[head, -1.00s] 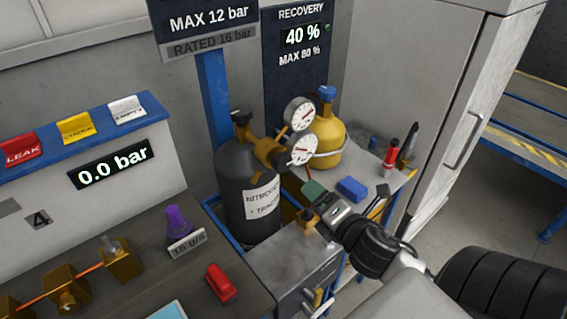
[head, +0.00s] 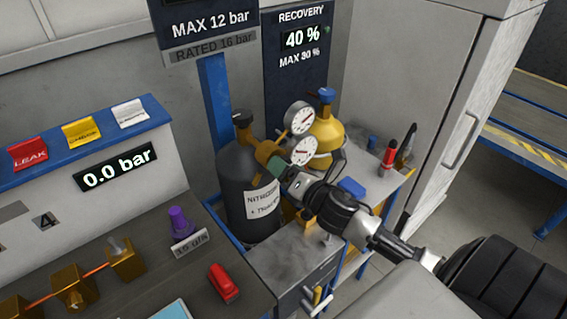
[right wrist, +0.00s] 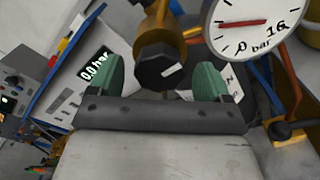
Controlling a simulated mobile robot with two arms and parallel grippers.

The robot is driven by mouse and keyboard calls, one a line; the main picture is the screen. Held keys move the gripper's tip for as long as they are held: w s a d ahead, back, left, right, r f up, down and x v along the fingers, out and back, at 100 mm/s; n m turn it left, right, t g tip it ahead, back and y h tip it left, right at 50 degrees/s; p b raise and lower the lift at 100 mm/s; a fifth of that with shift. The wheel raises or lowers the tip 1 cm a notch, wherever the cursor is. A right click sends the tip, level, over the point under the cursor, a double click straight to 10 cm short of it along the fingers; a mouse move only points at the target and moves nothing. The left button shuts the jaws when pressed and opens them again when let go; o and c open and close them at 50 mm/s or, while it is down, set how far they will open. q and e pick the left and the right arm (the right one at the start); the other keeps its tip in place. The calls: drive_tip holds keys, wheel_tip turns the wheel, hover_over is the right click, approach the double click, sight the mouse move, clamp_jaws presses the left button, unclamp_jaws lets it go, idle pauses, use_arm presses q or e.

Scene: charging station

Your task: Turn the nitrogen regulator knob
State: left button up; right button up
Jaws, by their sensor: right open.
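The nitrogen cylinder (head: 236,190) is a dark grey bottle with a white label, standing upright behind the small metal cabinet. Its brass regulator (head: 266,153) carries two round white gauges. The regulator knob (right wrist: 160,66) is black with a white mark; in the head view my right gripper hides it. My right gripper (head: 279,167) is open, its green fingertips up at the regulator. In the right wrist view my right gripper (right wrist: 161,78) has one finger on each side of the knob, with gaps showing on both sides. My left gripper is not in view.
A yellow recovery cylinder (head: 326,135) stands behind the gauges (head: 301,150). A blue block (head: 351,187) and a red screwdriver (head: 389,157) are on the bench at right. The 0.0 bar display (head: 118,166) and a purple-topped valve (head: 179,221) are at left.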

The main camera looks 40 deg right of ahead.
drive_tip(key=shift+w, duration=0.6)
drive_tip(key=c, duration=0.9)
